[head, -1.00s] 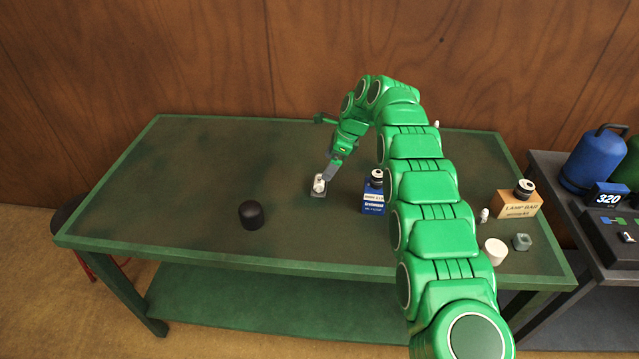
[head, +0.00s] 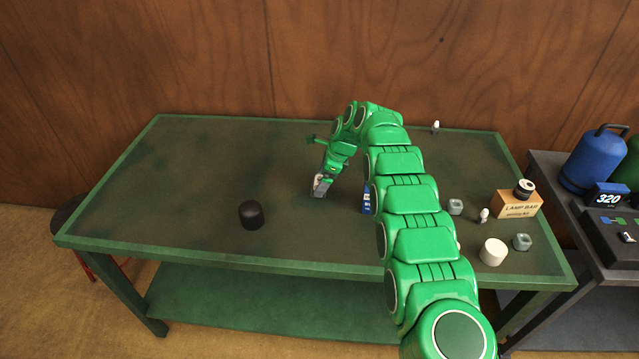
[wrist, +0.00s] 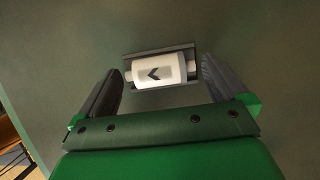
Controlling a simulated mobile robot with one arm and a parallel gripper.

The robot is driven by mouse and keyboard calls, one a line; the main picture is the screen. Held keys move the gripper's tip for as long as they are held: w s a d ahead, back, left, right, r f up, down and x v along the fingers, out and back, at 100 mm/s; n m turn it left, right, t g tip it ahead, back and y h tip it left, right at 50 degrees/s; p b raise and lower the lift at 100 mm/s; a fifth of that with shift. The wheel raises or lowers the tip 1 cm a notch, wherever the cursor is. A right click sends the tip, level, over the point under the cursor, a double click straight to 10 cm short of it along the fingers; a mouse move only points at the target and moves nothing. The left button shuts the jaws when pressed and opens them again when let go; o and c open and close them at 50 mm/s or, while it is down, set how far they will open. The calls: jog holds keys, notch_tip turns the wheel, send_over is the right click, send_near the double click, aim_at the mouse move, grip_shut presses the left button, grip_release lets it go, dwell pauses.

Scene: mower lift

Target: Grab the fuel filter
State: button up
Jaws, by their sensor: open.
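The fuel filter (wrist: 158,71) is a small white cylinder with a dark arrow mark and a short stub at each end. In the wrist view it lies in a grey holder (wrist: 150,53), just beyond and between my two dark fingers. My gripper (wrist: 160,82) is open, with one finger on each side of the filter and a gap visible on both sides. In the head view my gripper (head: 319,190) points down at the middle of the green table (head: 190,190), and its fingers largely hide the filter.
A blue box (head: 367,199) is close on the right, partly behind my arm. Farther right are a cardboard box (head: 516,204), a white cylinder (head: 493,252) and small grey blocks (head: 522,242). The left table half is mostly clear.

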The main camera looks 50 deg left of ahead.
aim_at(318, 179)
jog(key=c, duration=0.9)
jog(key=shift+r, duration=0.15)
jog(key=shift+r, duration=1.45)
jog(key=shift+s+d+r, duration=1.2)
jog(key=shift+d+r, duration=0.45)
jog(key=shift+d, duration=0.35)
jog(key=shift+s+d+r, duration=1.25)
jog(key=shift+d+r, duration=0.35)
jog(key=shift+d, duration=0.35)
jog(key=shift+s+d+r, duration=1.2)
jog(key=shift+d+r, duration=0.45)
jog(key=shift+d, duration=0.35)
